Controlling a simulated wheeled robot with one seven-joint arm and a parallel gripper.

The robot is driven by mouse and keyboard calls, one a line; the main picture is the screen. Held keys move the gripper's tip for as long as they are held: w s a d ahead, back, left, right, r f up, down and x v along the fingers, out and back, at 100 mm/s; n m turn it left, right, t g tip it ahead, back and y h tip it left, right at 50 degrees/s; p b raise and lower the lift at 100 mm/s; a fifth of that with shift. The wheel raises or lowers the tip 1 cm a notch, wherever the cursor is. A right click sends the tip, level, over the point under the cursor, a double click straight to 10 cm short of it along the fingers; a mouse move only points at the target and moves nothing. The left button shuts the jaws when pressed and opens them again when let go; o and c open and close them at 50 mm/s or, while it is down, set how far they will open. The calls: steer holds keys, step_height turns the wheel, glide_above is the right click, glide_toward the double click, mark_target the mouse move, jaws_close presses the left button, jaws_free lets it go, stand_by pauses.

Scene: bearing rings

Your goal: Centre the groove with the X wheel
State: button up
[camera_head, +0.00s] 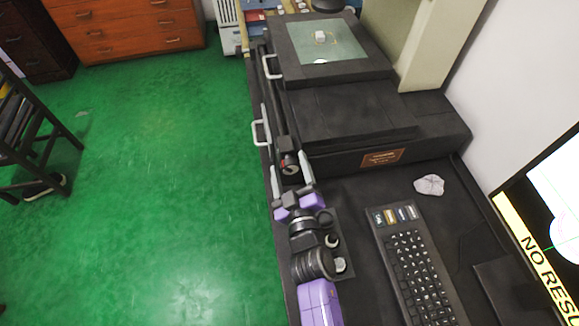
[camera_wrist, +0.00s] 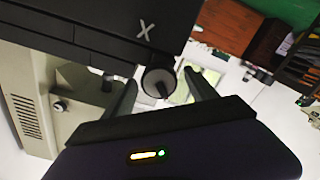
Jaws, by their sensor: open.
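My gripper (camera_wrist: 161,77) is open, with one finger on each side of the wheel in the wrist view. I cannot tell whether either finger touches it. In the head view my gripper (camera_head: 290,165) is at the machine's left side and largely covers the wheel. A small pale part (camera_head: 320,35) sits on the greenish glass stage (camera_head: 342,50). The screen (camera_head: 560,195) shows a pale round shape and a green line; the groove is not clear.
Grey handles (camera_head: 260,132) stick out along the machine's left side. The screen's yellow strip begins "NO RESU" and is cut off.

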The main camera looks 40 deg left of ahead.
steer(key=p+v, duration=0.3)
steer(key=v, duration=0.4)
steer(key=shift+s+d, duration=0.25)
